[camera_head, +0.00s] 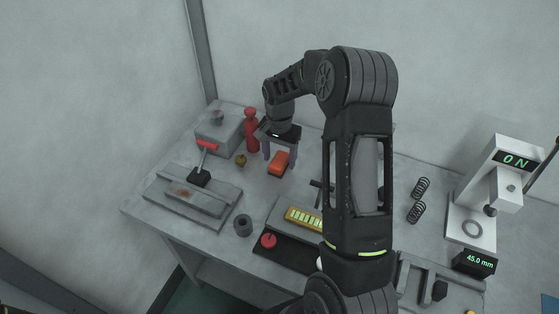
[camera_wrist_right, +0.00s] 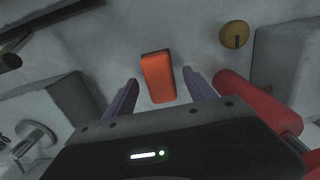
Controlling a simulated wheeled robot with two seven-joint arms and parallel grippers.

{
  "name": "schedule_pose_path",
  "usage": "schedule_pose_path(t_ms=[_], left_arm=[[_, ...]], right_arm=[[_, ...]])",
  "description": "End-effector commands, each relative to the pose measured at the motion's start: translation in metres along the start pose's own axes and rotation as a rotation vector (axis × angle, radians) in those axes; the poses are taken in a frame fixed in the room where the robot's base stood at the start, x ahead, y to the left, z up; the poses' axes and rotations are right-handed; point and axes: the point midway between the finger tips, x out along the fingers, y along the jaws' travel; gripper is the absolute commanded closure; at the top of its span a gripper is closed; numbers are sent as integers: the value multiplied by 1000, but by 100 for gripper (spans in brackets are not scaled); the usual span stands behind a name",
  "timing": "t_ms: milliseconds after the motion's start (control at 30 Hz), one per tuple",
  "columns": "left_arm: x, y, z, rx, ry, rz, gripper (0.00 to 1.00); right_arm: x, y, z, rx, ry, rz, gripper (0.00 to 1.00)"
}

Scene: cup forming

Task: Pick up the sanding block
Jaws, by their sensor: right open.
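The sanding block is the orange block (camera_head: 280,162) lying on the grey table, left of my right arm in the head view. In the right wrist view the orange block (camera_wrist_right: 158,78) lies just ahead of the fingertips, lined up with the gap between them. My right gripper (camera_head: 279,150) points down at the block, and its fingers stand apart. In the wrist view the right gripper (camera_wrist_right: 160,82) is open and empty, with one finger to each side of the block's near end. Whether the fingertips touch the block cannot be told. My left gripper is not in view.
A red bottle-shaped object (camera_head: 251,130) stands close left of the gripper, also seen in the wrist view (camera_wrist_right: 258,102). A small brass piece (camera_head: 240,160) lies nearby. A white press-like device (camera_head: 478,205) stands right.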

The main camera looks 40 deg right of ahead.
Motion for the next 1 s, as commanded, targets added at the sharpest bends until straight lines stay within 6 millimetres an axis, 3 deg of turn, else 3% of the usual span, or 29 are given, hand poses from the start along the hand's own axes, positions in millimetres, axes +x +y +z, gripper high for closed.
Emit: schedule_pose_path(t_ms=[167,700,1000], left_arm=[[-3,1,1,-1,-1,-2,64],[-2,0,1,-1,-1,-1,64],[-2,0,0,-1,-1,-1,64]], right_arm=[[13,0,0,0,-1,0,36],[13,0,0,0,0,-1,36],[13,0,0,0,0,-1,59]])
